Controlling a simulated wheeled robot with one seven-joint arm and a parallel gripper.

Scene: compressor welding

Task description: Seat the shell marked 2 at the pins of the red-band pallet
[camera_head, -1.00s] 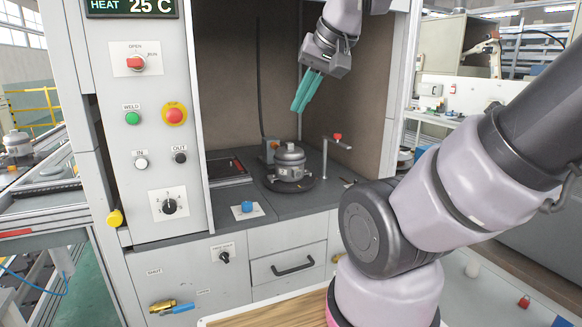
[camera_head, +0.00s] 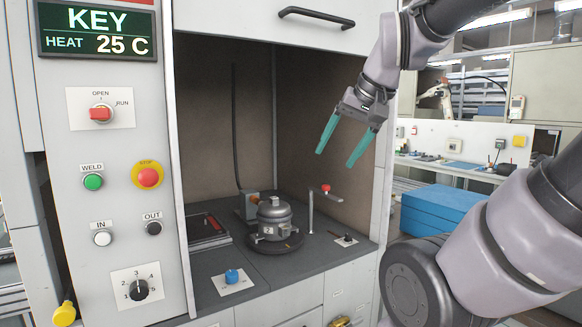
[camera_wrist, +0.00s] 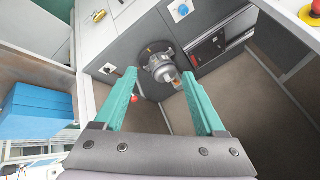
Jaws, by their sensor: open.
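A grey metal compressor shell (camera_head: 274,221) with a white label stands upright on a dark round plate (camera_head: 289,245) inside the welding cabinet. The label seems to read 2. In the wrist view the shell (camera_wrist: 162,68) shows beyond the fingertips, near the picture's middle. My gripper (camera_head: 338,158) has green fingers, is open and empty, and hangs above and to the right of the shell, clear of it. It also shows in the wrist view (camera_wrist: 160,85). A red-band pallet and its pins cannot be made out in these views.
A post with a red-handled arm (camera_head: 324,189) stands right of the shell. A blue knob (camera_head: 232,276) is at the counter's front. The control panel (camera_head: 110,170) borders the cabinet's left. A blue box (camera_head: 443,217) lies outside to the right.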

